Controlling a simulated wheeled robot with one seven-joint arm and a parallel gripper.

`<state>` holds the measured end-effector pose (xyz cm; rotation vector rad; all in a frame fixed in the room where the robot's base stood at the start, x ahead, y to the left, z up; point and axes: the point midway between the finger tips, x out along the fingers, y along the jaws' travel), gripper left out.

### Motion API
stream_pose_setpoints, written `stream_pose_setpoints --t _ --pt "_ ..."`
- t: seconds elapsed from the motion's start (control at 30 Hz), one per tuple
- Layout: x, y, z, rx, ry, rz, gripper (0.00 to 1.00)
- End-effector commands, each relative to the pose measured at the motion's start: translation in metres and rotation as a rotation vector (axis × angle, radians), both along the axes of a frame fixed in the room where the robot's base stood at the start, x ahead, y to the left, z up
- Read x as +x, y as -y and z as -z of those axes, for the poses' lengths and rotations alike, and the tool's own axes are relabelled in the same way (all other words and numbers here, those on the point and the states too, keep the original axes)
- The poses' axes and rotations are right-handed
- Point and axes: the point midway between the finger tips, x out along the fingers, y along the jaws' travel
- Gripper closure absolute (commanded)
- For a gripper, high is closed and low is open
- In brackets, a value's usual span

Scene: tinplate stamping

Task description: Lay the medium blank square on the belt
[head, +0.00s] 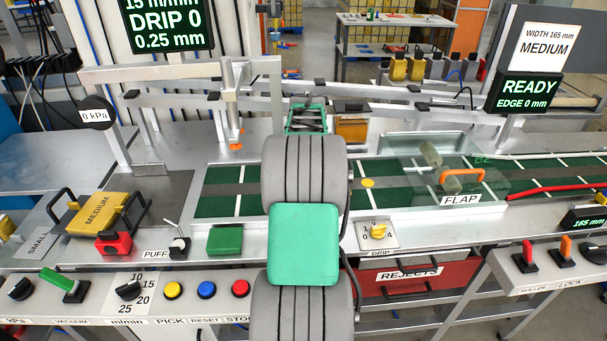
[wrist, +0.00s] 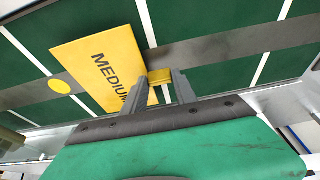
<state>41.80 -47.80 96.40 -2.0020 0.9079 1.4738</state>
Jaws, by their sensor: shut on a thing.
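In the wrist view my gripper (wrist: 162,92) is shut on a yellow blank (wrist: 100,62) marked MEDIUM, gripping a small tab at its edge. The blank is over the green belt (wrist: 215,20) with its grey middle stripe, lying askew to the white cross lines. I cannot tell whether it touches the belt. In the head view the belt (head: 215,203) runs left to right, and my arm hides the held blank and the gripper. Another yellow plate marked MEDIUM (head: 97,210) lies in a holder at the left.
A yellow disc (head: 367,183) lies on the belt right of my arm. Farther right is a clear flap guard (head: 460,199) with an orange handle (head: 461,174). A red rejects drawer (head: 415,278) is below. A post with orange tips (head: 236,145) stands behind the belt.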

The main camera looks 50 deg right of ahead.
Motion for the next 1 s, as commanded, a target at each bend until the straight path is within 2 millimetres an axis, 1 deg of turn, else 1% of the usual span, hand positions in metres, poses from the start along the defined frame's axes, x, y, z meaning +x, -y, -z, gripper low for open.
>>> stream_pose_setpoints --t 0.03,0.1,0.3,0.43,0.47,0.5,0.7,0.93,1.0 --pt "0.000 -0.001 0.010 0.003 -0.002 -0.001 1.00" --pt "0.000 -0.001 0.017 0.002 -0.002 -0.001 1.00" --pt "0.000 -0.001 0.018 0.000 -0.001 -0.002 1.00" --pt "0.000 -0.001 0.022 0.000 -0.001 -0.002 1.00" --pt "0.000 -0.001 0.021 0.000 -0.001 -0.002 0.65" --pt "0.000 -0.002 0.021 0.000 -0.001 -0.002 0.61" --pt "0.000 -0.002 0.021 0.000 -0.001 -0.002 0.45" --pt "0.000 -0.002 0.020 0.000 -0.001 -0.002 0.45" --pt "0.000 -0.001 0.015 0.000 0.000 -0.002 0.45"
